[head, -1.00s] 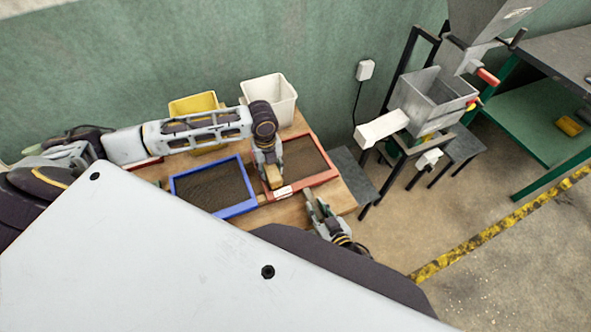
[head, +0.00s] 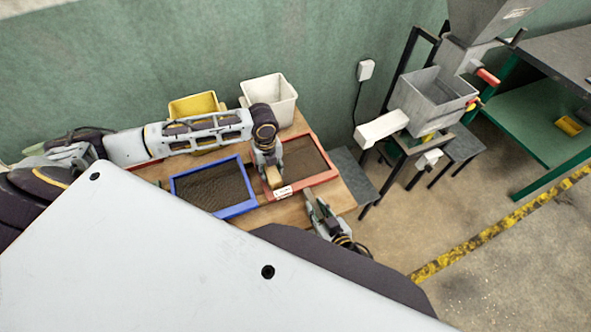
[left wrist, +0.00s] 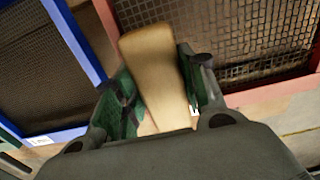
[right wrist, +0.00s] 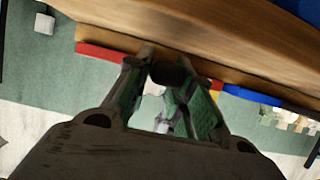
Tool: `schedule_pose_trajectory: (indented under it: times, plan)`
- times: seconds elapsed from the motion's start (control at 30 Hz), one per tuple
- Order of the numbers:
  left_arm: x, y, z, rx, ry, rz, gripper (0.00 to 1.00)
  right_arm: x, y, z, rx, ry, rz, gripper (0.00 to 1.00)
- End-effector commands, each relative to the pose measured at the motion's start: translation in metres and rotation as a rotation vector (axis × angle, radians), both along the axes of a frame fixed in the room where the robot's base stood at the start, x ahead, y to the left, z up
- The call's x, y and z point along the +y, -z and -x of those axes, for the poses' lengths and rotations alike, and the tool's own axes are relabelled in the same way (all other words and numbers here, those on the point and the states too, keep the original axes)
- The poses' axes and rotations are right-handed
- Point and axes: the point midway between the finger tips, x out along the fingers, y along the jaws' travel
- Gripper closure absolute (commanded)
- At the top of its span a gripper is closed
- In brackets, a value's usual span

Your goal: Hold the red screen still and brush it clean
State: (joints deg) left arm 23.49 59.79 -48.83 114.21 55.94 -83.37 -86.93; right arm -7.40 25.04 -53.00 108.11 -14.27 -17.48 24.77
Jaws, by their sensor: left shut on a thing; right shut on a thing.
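The red screen (head: 320,181), a red frame around dark mesh, lies on the wooden table; it shows at the upper right of the left wrist view (left wrist: 275,96). My left gripper (head: 268,163) is shut on a pale wooden brush (head: 273,177) at the screen's left side. The brush also fills the middle of the left wrist view (left wrist: 152,65); its bristles are hidden. My right gripper (head: 312,198) is at the screen's front edge, shut on its red frame (right wrist: 105,55); the exact contact is dark and hard to see.
A blue-framed screen (head: 238,210) lies close on the left. A yellow bin (head: 195,104) and a white bin (head: 270,88) stand behind, by the green wall. A grey machine (head: 435,95) stands to the right. Open floor (head: 480,270) lies at the front right.

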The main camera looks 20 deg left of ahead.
Motion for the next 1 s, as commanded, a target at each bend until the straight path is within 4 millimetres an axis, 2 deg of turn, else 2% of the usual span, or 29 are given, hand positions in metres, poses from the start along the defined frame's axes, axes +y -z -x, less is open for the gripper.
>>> schedule_pose_trajectory:
  times: [0.33, 1.0]
  plan:
    - [-0.002, 0.001, -0.002, -0.001, 0.0, 0.001, 0.78, 0.0, 0.0, 0.0, 0.0, 0.0, 0.0, 1.0]
    - [-0.022, 0.0, -0.025, -0.001, 0.0, 0.001, 0.78, 0.0, 0.0, 0.0, 0.0, 0.0, 0.0, 1.0]
